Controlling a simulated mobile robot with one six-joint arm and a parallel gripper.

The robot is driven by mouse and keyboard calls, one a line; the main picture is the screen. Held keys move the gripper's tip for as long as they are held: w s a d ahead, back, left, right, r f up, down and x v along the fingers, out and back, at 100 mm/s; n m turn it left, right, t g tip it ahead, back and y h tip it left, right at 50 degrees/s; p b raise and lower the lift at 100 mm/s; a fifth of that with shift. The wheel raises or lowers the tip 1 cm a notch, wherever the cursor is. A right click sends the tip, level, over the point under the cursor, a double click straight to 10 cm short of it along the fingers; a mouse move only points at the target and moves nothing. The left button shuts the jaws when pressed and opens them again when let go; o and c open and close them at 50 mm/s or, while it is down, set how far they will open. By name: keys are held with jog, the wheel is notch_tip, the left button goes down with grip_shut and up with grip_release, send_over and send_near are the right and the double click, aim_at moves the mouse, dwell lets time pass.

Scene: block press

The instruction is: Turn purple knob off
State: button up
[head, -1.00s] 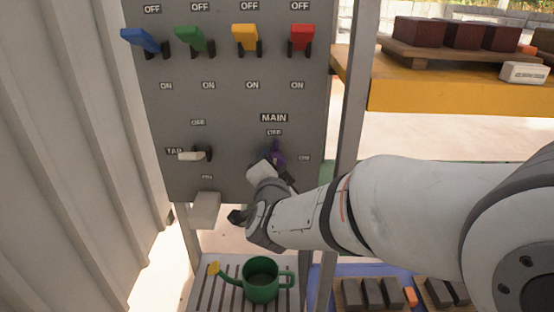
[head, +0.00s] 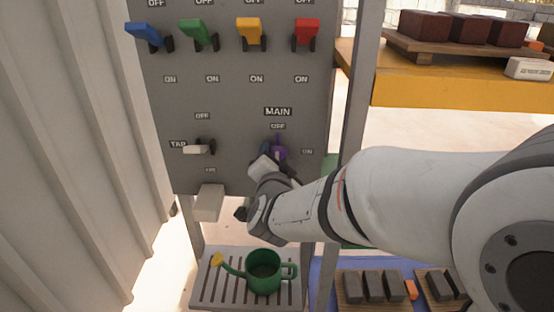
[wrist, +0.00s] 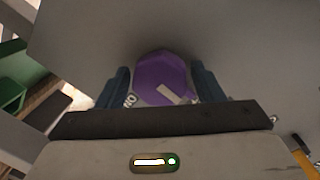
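The purple knob (head: 279,150) is on the grey panel under the MAIN label, with OFF above it and ON to its right. My gripper (head: 272,160) is at the knob and hides its lower left part. In the wrist view the knob (wrist: 161,78) sits between the two blue fingers of my gripper (wrist: 163,85), one on each side. A narrow gap seems to show beside each finger, so I see no firm contact. A pale stripe on the knob's face points to the lower right in that view.
Blue, green, yellow and red levers (head: 306,34) are above, and a white TAP handle (head: 197,149) is left of the knob. A green watering can (head: 264,271) stands on a slatted tray (head: 205,290) below. A metal post (head: 352,120) and yellow shelf (head: 440,90) are right.

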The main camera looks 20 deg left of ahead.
jog(key=shift+o, duration=0.8)
jog(key=v, duration=0.7)
jog(key=shift+s+p, duration=0.4)
jog(key=shift+d, duration=0.1)
